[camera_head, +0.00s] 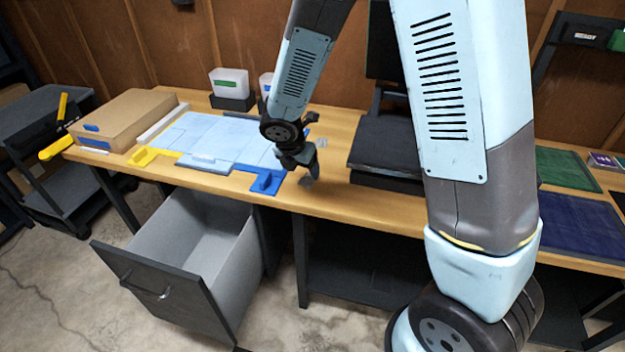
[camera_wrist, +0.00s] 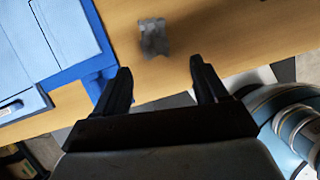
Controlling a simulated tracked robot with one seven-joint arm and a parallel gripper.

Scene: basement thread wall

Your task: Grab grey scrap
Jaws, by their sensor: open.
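A small crumpled grey scrap (camera_wrist: 153,38) lies on the wooden worktop in the wrist view, ahead of the fingertips and between their lines. In the head view a small grey piece (camera_head: 321,142) lies on the bench behind my gripper, right of the blue mat. My gripper (camera_head: 312,172) points down near the bench's front edge. In the wrist view my gripper (camera_wrist: 162,75) has its two dark fingers wide apart, with nothing between them. The scrap is apart from both fingers. A darker grey patch shows below the fingertips in the head view; I cannot tell whether it is shadow.
A light blue mat (camera_head: 222,138) with yellow and blue corner pieces lies left of my gripper. A black stand (camera_head: 385,150) is to the right. A cardboard box (camera_head: 125,118) is at the left end. An open grey drawer (camera_head: 190,245) juts out below the bench.

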